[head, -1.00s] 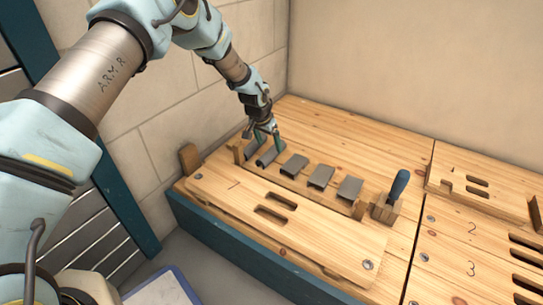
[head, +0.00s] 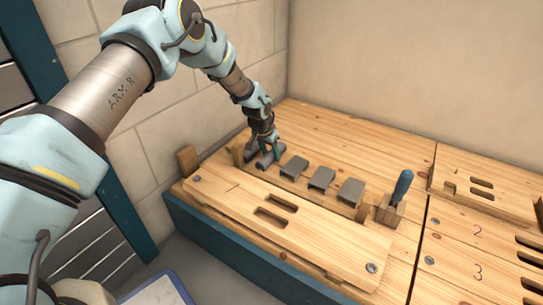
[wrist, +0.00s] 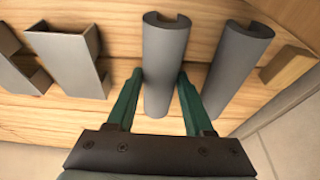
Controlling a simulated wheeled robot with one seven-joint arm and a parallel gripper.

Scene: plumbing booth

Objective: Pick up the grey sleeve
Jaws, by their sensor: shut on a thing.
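A grey sleeve (wrist: 165,50), a rounded tube with a slot along it, lies between the teal fingers of my gripper (wrist: 160,78) in the wrist view. The fingers are shut on its two sides, toward the near end. In the head view my gripper (head: 267,150) is down at the left part of the wooden rack, and the held sleeve (head: 265,162) is partly hidden by the fingers. A second, similar rounded sleeve (wrist: 237,60) lies just to the right in the wrist view, apart from the fingers. I cannot tell whether the held sleeve is clear of the rack.
Several angular grey channel pieces (head: 320,178) lie along the rack to the right. A blue-handled tool (head: 400,186) stands in a wooden block (head: 388,210) beyond them. A slotted board (head: 225,207) lies in front. A wooden post (head: 187,158) and a block wall are at left.

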